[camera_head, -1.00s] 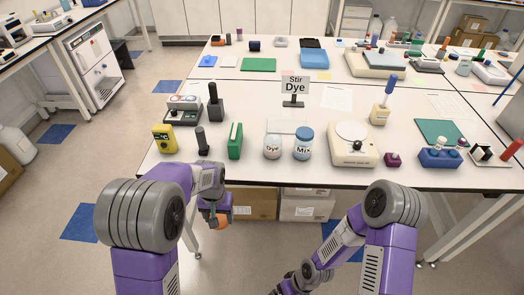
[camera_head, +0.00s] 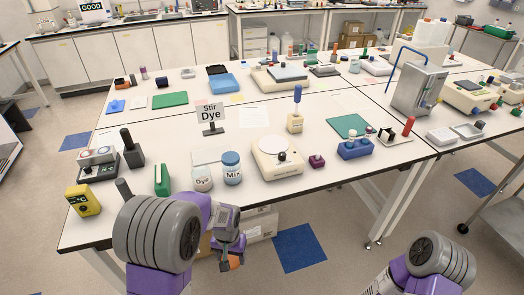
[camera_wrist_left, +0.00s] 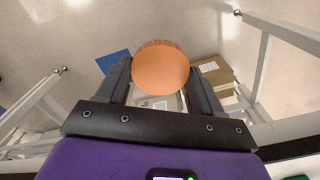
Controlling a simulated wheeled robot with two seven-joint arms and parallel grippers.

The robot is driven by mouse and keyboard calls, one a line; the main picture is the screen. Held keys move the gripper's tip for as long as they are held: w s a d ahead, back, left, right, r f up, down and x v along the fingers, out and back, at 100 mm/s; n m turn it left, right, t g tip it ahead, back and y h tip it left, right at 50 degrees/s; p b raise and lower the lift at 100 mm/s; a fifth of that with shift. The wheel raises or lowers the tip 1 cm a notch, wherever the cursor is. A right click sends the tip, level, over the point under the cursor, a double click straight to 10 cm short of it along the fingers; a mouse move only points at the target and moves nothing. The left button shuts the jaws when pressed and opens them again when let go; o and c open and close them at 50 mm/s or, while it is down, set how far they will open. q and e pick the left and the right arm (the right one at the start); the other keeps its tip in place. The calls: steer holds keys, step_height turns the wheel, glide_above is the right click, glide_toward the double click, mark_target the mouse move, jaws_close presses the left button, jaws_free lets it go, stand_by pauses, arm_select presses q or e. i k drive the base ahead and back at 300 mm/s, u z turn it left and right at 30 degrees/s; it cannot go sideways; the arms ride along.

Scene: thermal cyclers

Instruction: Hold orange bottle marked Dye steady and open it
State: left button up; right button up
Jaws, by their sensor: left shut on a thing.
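The jar marked Dye (camera_head: 202,181) stands upright on the table beside the blue-lidded Mix jar (camera_head: 231,168). Its body looks pale and clear, and no orange lid shows on top. My left gripper (camera_head: 229,261) is below and in front of the table edge, shut on an orange round lid (camera_head: 234,263). The left wrist view shows this orange disc (camera_wrist_left: 161,68) held between the two dark fingers, over the floor. My right gripper is out of view; only part of my right arm shows at bottom right.
A "Stir Dye" sign (camera_head: 211,115) stands behind the jars. A stirrer plate (camera_head: 277,156) is right of Mix, and a green block (camera_head: 162,180) is left of Dye. Boxes (camera_head: 262,223) lie below the table.

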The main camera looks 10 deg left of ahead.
mark_target(201, 172)
steer(key=z, duration=1.85)
steer(key=k, duration=1.25)
steer(key=u, duration=1.7)
steer(key=i, duration=0.25)
steer(key=z, duration=0.05)
